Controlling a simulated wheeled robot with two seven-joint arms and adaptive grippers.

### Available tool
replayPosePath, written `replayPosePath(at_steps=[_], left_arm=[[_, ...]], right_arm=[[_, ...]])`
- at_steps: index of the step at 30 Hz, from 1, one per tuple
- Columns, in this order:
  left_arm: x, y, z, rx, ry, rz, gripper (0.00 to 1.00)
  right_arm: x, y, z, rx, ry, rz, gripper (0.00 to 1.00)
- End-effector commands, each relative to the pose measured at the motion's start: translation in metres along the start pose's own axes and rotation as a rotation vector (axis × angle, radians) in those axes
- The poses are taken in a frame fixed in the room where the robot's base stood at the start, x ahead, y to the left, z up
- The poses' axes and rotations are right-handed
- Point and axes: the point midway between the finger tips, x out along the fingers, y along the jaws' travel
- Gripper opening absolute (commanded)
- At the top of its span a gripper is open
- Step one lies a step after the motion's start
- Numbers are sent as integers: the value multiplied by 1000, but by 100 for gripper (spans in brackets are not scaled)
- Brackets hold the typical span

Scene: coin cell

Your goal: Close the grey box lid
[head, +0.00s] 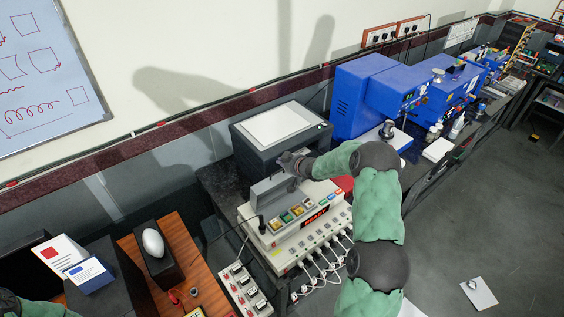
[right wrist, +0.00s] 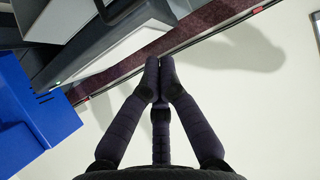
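A grey lid (head: 268,192) stands raised on top of a cream instrument (head: 297,222) with coloured buttons and a red display. My right gripper (head: 288,160) is just above and behind the lid's upper edge; I cannot tell whether it touches. In the right wrist view, the dark fingers of my right gripper (right wrist: 160,68) come together at their tips with nothing seen between them. A grey housing (right wrist: 110,38) shows beyond the fingers at upper left. My left gripper is out of view; only part of my left arm shows at the lower left.
A dark grey box with a white top panel (head: 277,126) stands behind the instrument, near the wall. Blue machines (head: 360,95) stand to the right. White plugs and cables (head: 325,265) crowd the front. A wooden board (head: 180,255) lies at left.

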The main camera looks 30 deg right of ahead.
Motion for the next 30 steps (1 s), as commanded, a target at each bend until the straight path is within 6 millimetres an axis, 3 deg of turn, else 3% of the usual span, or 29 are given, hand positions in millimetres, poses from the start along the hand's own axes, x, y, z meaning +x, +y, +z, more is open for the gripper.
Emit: replayPosePath(at_steps=[6,17,30], left_arm=[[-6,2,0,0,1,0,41],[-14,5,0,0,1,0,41],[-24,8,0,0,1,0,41]], right_arm=[[32,-1,-1,-1,0,-2,0],[70,-1,-1,0,1,-1,0],[46,0,29,0,0,0,0]])
